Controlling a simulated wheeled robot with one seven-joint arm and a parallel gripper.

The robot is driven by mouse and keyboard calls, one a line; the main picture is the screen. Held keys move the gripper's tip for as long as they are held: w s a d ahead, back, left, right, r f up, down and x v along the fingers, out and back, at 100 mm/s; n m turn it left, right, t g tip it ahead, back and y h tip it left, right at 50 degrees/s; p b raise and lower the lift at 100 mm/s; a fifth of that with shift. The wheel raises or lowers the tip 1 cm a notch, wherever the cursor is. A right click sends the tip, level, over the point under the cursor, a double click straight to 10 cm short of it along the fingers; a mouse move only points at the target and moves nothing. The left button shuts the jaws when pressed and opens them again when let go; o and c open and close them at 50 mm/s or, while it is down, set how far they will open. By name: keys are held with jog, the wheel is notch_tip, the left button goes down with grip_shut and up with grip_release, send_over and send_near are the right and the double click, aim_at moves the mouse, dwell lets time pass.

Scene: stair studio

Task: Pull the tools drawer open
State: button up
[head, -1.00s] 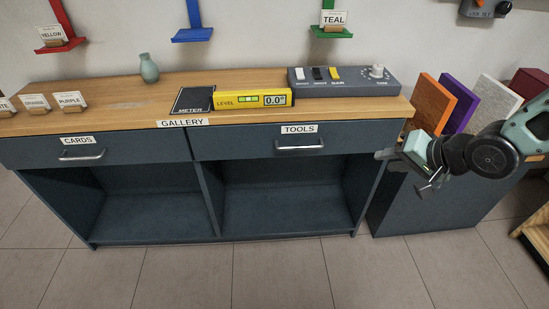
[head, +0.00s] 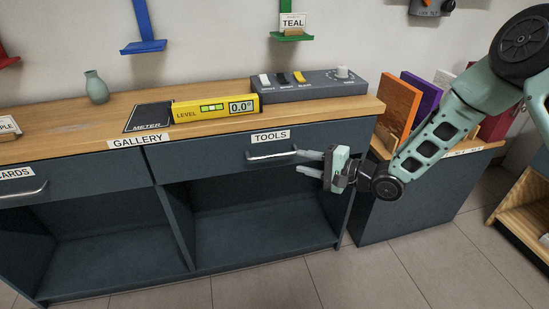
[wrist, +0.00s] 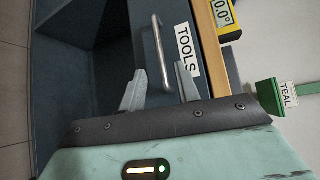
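The tools drawer (head: 230,152) is a dark blue front under the wooden top, with a white TOOLS label (head: 270,136) and a silver bar handle (head: 272,156). It looks shut, flush with the cabinet. My gripper (head: 304,162) is just right of the handle, its two fingers spread apart and pointing at it. In the wrist view, the handle (wrist: 162,55) lies ahead of the open fingers (wrist: 160,88), its near end reaching the gap between the tips. Nothing is held. I cannot tell whether a finger touches the handle.
On the top stand a yellow level (head: 215,108), a grey switch box (head: 312,84), a meter mat (head: 148,117) and a vase (head: 96,87). A lower cabinet (head: 410,200) with coloured panels stands at right. The floor in front (head: 350,280) is clear.

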aim_at(278, 156)
jog(key=b+x, duration=0.1)
jog(key=x, duration=0.8)
jog(key=shift+w+a+f, duration=0.1)
jog(key=shift+w+a, duration=0.05)
jog(key=shift+a, duration=0.1)
grip_shut()
